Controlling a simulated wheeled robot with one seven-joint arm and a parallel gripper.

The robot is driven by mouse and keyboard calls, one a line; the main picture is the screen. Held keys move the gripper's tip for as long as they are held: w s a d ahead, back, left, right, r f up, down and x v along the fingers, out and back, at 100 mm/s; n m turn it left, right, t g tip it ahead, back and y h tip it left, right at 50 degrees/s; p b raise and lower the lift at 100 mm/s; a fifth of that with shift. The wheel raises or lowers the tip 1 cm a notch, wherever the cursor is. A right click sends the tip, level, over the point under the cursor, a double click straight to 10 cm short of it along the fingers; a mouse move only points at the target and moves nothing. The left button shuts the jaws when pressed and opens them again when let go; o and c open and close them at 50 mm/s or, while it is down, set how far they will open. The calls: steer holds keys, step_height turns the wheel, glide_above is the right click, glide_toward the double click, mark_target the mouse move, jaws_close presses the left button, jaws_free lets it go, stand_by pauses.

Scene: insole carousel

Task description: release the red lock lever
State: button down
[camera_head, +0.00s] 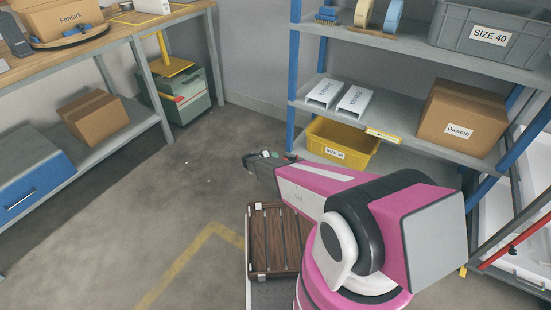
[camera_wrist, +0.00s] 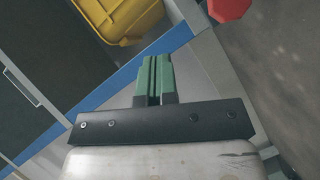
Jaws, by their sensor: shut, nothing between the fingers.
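I cannot tell for sure which red part is the lock lever. A long red bar (camera_head: 515,242) slants across a white-framed unit at the right edge of the head view. A red flat-sided piece (camera_wrist: 229,9) shows at the top of the wrist view, cut off by the frame edge; I cannot tell what it belongs to. My gripper (camera_head: 250,160) is over the open floor left of the shelf, far from the red bar. In the wrist view my gripper's green fingers (camera_wrist: 155,65) are together and hold nothing.
A blue-posted shelf holds a yellow bin (camera_head: 342,143), white boxes (camera_head: 340,96) and a cardboard box (camera_head: 462,118). A green cabinet (camera_head: 182,100) with a red strip stands at the back left. A workbench (camera_head: 110,38) is on the left.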

mark_target(290, 157)
steer(key=shift+w+d+f, duration=0.25)
steer(key=shift+d+f, duration=0.35)
steer(key=shift+d, duration=1)
steer(key=shift+w+d+f, duration=0.3)
steer(key=shift+d+f, duration=0.25)
steer(key=shift+d, duration=1)
steer(key=shift+w+d+f, duration=0.25)
steer(key=shift+d+f, duration=0.35)
steer(key=shift+d, duration=1)
steer(key=shift+s+d+r+m, duration=0.1)
steer(key=shift+d+m, duration=0.1)
steer(key=shift+m, duration=0.1)
